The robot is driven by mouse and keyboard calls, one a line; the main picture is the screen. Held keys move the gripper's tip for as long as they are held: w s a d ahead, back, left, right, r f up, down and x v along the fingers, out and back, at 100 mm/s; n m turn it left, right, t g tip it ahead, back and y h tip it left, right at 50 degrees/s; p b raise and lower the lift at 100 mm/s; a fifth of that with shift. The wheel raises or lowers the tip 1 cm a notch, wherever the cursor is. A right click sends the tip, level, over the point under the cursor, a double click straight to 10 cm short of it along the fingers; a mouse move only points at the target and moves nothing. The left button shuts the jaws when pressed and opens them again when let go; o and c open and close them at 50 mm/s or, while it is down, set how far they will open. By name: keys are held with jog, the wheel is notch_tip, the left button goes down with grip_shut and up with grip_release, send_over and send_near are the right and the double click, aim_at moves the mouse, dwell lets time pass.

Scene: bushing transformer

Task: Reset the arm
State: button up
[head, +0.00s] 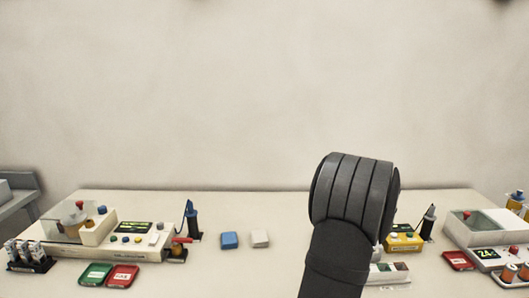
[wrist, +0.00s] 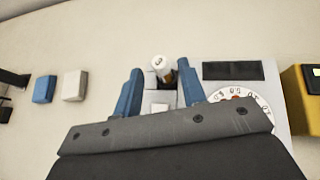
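My gripper (wrist: 159,74) shows in the wrist view with its two blue fingers spread apart, so it is open. It is above a white device with a round dial (wrist: 238,100) and a black display strip (wrist: 232,71). In the head view my dark arm (head: 352,190) rises at right of centre. My gripper is hidden there, and the arm covers most of the white device (head: 388,274).
A blue block (head: 229,240) and a white block (head: 260,238) lie mid-table. A white instrument (head: 125,240), green tray (head: 95,274) and red tray (head: 122,276) are at left. A yellow meter (head: 403,242) and another instrument (head: 490,240) are at right. The table's back middle is clear.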

jog(key=shift+w+a+f, duration=0.15)
jog(key=shift+w+f, duration=0.4)
jog(key=shift+f, duration=0.25)
jog(key=s+d+r, duration=0.7)
jog(key=s+r, duration=0.2)
jog(key=r, duration=0.3)
jog(key=a+f+n+g, duration=0.2)
jog(key=n+g, duration=0.1)
jog(key=n, duration=0.1)
jog(key=a+f+n+g, duration=0.2)
jog(key=f+n+g, duration=0.1)
jog(key=n+g, duration=0.1)
jog(key=a+f+n+g, duration=0.3)
jog(key=n+g, duration=0.1)
jog(key=n, duration=0.1)
jog(key=shift+w+a, duration=0.1)
jog(key=shift+w, duration=0.25)
jog(key=shift+a+f+n+g+h, duration=0.2)
jog(key=shift+n+g+h, duration=0.25)
jog(key=shift+n, duration=0.55)
jog(key=shift+o, duration=0.4)
